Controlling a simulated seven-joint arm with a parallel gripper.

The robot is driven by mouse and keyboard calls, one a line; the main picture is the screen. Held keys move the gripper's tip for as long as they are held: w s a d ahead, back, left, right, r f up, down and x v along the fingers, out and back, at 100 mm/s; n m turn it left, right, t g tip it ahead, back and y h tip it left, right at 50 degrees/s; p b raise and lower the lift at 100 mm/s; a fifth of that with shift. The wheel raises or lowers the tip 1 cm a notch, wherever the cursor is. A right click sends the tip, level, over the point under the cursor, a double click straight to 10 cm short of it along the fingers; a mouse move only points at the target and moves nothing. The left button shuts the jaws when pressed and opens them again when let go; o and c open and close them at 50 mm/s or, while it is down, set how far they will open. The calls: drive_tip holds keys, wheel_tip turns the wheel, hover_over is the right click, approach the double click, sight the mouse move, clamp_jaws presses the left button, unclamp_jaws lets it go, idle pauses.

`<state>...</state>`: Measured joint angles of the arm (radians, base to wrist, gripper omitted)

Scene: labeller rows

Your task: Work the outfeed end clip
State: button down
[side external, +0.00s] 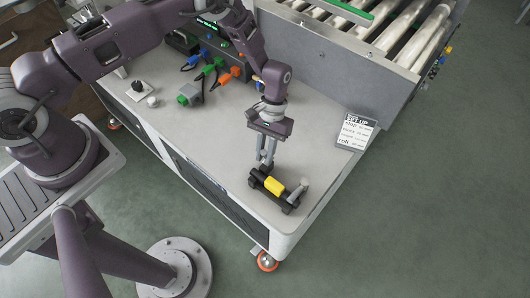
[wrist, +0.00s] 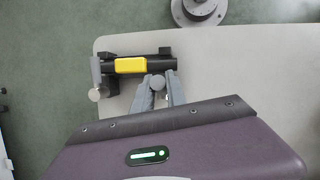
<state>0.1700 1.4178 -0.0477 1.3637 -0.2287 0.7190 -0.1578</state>
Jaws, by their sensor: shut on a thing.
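The end clip (side external: 275,186) is a black bar with a yellow block (wrist: 131,65) around its middle, near the table's corner. A grey lever (side external: 298,193) with a round end sticks out at one end; in the wrist view this lever (wrist: 96,80) is at the left. My gripper (side external: 264,168) points down at the clip's other end. In the wrist view its two fingers (wrist: 158,86) close around a round grey knob (wrist: 158,82) beside the black bar. The fingers hide how the knob joins the clip.
A set-up card (side external: 356,132) stands at the table's right edge, with the roller conveyor (side external: 400,35) behind. Coloured connectors (side external: 208,72) and a grey box with a green top (side external: 189,95) are at the back left. The table (side external: 205,140) left of the clip is clear.

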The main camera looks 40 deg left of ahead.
drive_tip(key=shift+s+t, duration=0.1)
drive_tip(key=shift+t, duration=0.2)
drive_tip(key=shift+s+t, duration=0.25)
drive_tip(key=shift+t, duration=0.25)
drive_tip(key=t, duration=0.1)
drive_tip(key=s+f+t, duration=0.1)
drive_tip(key=t, duration=0.1)
drive_tip(key=shift+s, duration=0.2)
drive_tip(key=shift+s+f+m+t, duration=0.15)
drive_tip(key=shift+f+t, duration=0.1)
drive_tip(key=shift+t, duration=0.45)
drive_tip(key=shift+s+f+m+t, duration=0.1)
drive_tip(key=shift+s+f+t, duration=0.15)
drive_tip(key=shift+t, duration=0.45)
drive_tip(key=shift+s+f+m+t, duration=0.1)
drive_tip(key=shift+f+t, duration=0.2)
drive_tip(key=shift+t, duration=0.4)
